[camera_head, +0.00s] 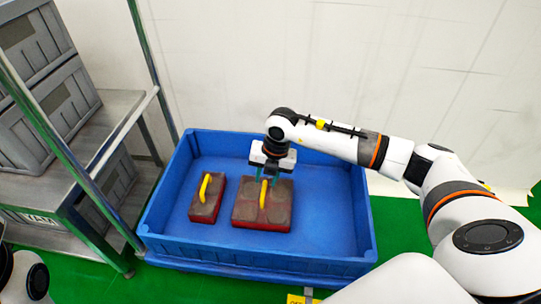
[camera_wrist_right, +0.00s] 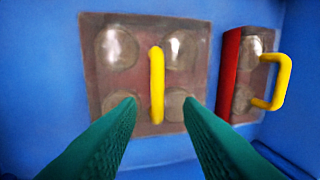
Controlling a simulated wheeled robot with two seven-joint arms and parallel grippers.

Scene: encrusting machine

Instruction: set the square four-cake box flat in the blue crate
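The square four-cake box (camera_head: 243,214) has a red side, a brownish clear top over round cakes and a yellow handle. It lies flat on the floor of the blue crate (camera_head: 330,230), near the middle. My right gripper (camera_head: 265,178) points down over it. In the right wrist view the square box (camera_wrist_right: 103,75) shows beneath my right gripper (camera_wrist_right: 158,105), whose green fingers are apart, one on each side of the yellow handle, with gaps between. My left gripper is out of view.
A narrower red box (camera_head: 208,208) with a yellow handle lies in the crate left of the square box; it also shows in the right wrist view (camera_wrist_right: 232,75). A metal rack (camera_head: 130,105) with grey crates (camera_head: 50,105) stands at left. The crate's right part is bare.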

